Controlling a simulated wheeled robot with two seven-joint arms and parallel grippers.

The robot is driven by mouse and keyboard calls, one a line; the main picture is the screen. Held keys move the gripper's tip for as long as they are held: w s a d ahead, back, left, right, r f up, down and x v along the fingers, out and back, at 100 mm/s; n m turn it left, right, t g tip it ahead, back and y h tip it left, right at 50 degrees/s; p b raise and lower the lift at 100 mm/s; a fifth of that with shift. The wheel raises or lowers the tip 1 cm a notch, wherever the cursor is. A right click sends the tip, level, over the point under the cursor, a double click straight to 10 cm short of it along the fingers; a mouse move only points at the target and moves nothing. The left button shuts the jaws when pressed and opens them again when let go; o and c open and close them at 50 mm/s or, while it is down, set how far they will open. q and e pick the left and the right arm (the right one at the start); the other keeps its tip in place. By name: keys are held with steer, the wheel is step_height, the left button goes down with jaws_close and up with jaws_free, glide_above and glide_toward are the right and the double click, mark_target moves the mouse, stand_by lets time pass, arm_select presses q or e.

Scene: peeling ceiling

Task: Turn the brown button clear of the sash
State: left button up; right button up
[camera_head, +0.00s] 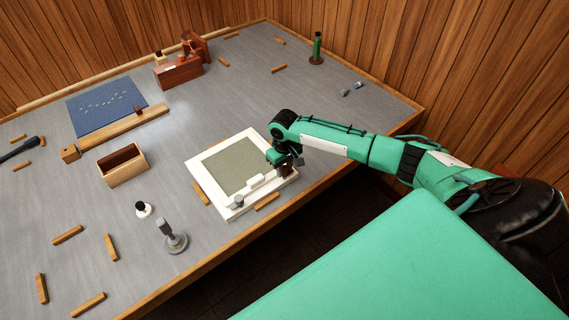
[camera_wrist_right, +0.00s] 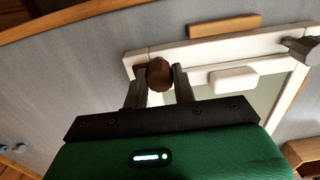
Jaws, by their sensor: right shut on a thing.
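The white sash (camera_head: 208,183) lies flat on the grey table with a greenish panel (camera_head: 238,165) inside it. The brown button (camera_wrist_right: 159,74) is at a corner of the sash, between the two fingers of my right gripper (camera_wrist_right: 159,88). In the head view my right gripper (camera_head: 287,165) is over the sash's right corner and hides most of the button. A grey button (camera_head: 238,201) is at the sash's near corner. A white block (camera_head: 256,180) is on the sash's near side, between the two buttons. My left gripper is not seen.
Wooden strips lie around the sash, one (camera_head: 267,201) close to its near edge. A wooden box (camera_head: 122,165), a white bottle (camera_head: 143,209) and a grey stand (camera_head: 174,240) are to the left. The table's wooden edge (camera_head: 225,249) runs close in front.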

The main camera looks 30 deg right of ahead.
mark_target(284, 168)
steer(key=o, duration=1)
step_height(284, 168, up, 14)
steer(key=shift+f+b, duration=0.1)
steer(key=shift+b, duration=1.1)
